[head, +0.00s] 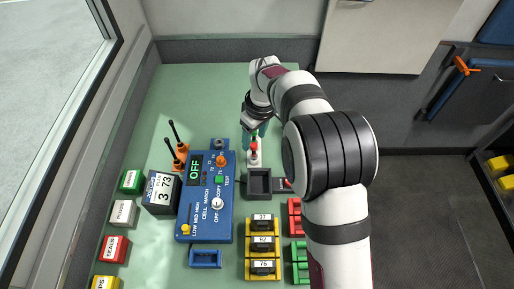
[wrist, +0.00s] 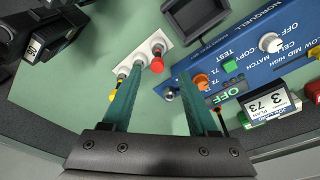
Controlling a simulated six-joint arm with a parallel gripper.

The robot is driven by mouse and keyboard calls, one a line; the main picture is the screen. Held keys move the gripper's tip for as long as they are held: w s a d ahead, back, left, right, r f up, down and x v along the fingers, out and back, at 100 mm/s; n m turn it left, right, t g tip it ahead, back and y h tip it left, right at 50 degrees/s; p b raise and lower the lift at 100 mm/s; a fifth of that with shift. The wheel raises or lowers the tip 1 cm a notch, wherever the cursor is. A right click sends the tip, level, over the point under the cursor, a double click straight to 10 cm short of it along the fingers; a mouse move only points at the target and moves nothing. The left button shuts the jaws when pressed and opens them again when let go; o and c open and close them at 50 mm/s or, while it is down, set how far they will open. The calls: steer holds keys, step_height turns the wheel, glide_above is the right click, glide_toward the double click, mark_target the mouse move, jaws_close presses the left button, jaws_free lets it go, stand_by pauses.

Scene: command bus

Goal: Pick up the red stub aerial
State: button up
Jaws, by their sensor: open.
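The red stub aerial (head: 254,150) stands in a small white rack near the middle of the bench. In the wrist view its red end (wrist: 157,66) shows between my fingertips, nearer the left finger. My gripper (head: 257,129) is open with teal fingers, just behind the aerial in the head view; its fingers (wrist: 162,72) also show in the wrist view. Nothing is held. Part of the white rack (wrist: 150,47) is hidden by that finger.
An empty dark tray (head: 259,183) lies in front of the rack. Numbered yellow holders (head: 263,240) are nearer. The green bench behind is clear.

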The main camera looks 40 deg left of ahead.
mark_target(254, 145)
steer(key=f, duration=0.5)
steer(key=shift+w+a+f, duration=0.2)
steer(key=shift+a+f, duration=0.15)
jaws_close()
